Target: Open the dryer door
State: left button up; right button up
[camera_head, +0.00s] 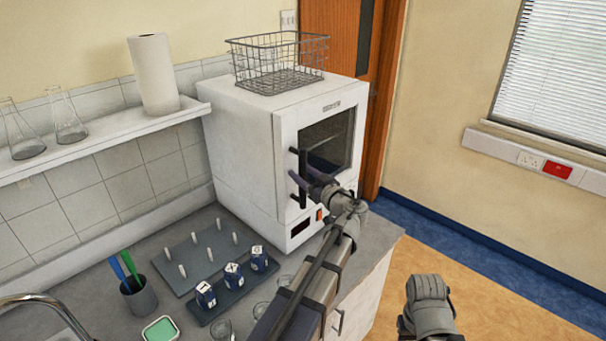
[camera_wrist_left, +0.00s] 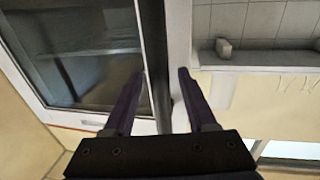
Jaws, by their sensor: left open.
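The white dryer (camera_head: 245,150) stands on the counter. Its door, with a dark window (camera_head: 328,143), looks closed in the head view. The black upright handle (camera_head: 294,162) is on the door's left edge. My left gripper (camera_head: 299,182) is at the handle, partly hiding it. In the left wrist view, the two fingers of the left gripper (camera_wrist_left: 163,72) are open, with the dark handle (camera_wrist_left: 157,45) running between them. The dryer window (camera_wrist_left: 85,65) fills the left of that view. Whether a finger touches the handle I cannot tell. My right gripper is not clearly visible.
A wire basket (camera_head: 280,70) sits on top of the dryer. A grey tray with pegs (camera_head: 190,245) and a holder with several dark blue-and-white items (camera_head: 228,298) lie on the counter in front. A shelf (camera_head: 95,137) holds flasks and a paper roll. Open floor (camera_head: 500,315) lies right.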

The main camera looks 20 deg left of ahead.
pick_arm(q)
grip_shut()
dwell(0.3)
dwell(1.1)
